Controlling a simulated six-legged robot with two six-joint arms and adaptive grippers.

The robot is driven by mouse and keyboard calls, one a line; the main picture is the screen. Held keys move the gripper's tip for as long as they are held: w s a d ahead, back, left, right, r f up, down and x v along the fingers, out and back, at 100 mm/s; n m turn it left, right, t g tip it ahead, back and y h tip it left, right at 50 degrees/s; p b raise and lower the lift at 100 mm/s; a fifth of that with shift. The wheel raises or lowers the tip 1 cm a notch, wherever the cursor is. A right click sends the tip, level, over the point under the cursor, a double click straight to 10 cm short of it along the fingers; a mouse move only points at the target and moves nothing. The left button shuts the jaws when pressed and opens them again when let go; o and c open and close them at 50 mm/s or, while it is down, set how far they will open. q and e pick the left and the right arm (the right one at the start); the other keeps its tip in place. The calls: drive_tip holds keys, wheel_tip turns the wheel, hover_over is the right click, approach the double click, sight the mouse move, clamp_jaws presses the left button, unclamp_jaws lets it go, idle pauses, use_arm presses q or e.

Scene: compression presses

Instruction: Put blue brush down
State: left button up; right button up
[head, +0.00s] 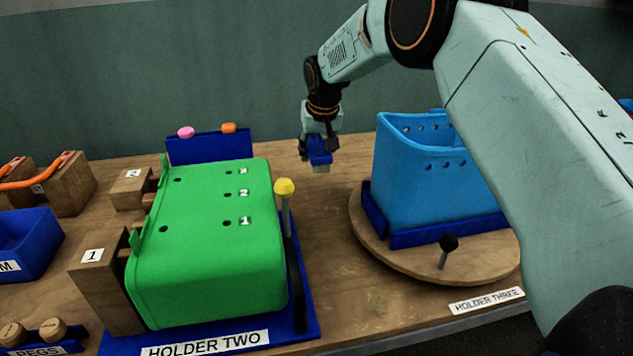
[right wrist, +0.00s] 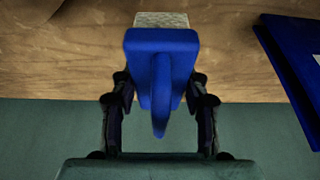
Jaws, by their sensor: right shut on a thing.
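The blue brush (head: 319,150) is held in my right gripper (head: 320,144), above the back of the wooden table, between the green holder and the blue bin. In the right wrist view the blue brush (right wrist: 161,62) sits between the two fingers of the right gripper (right wrist: 160,110), its pale bristles (right wrist: 161,19) pointing away from the gripper. In the head view the bristles point down; whether they touch the table I cannot tell. My left gripper is not in view.
The green box (head: 205,260) on holder two stands left, with a yellow-knobbed lever (head: 285,187). A blue bin (head: 415,185) stands on a round wooden turntable (head: 400,262) at right. A blue rack (head: 209,148) with pink and orange knobs stands behind. Bare table (head: 335,225) lies between.

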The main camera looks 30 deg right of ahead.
sight(321, 143)
drive_tip(key=f, duration=0.3)
drive_tip(key=shift+w+a+f, duration=0.1)
drive_tip(key=shift+w+f, duration=0.25)
drive_tip(key=shift+f, duration=0.35)
drive_tip(key=shift+s+f, duration=0.35)
drive_tip(key=shift+f, duration=0.05)
wheel_tip(321, 143, down, 2)
drive_tip(key=shift+f+b, duration=0.1)
drive_tip(key=shift+b, duration=0.35)
drive_tip(key=shift+w+f, duration=0.3)
drive_tip(key=shift+f, duration=0.1)
drive_tip(key=o, duration=0.8)
drive_tip(key=shift+c, duration=0.2)
drive_tip(key=o, duration=0.4)
drive_tip(key=shift+s+r, duration=0.3)
drive_tip(key=shift+s, duration=0.05)
drive_tip(key=shift+o, duration=0.2)
drive_tip(key=shift+w+f, duration=0.25)
drive_tip(key=shift+w, duration=0.05)
use_arm(q)
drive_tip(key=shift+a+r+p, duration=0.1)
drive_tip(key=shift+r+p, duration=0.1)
drive_tip(key=shift+p, duration=0.65)
use_arm(e)
drive_tip(key=v, duration=1.2)
drive_tip(key=shift+r, duration=0.1)
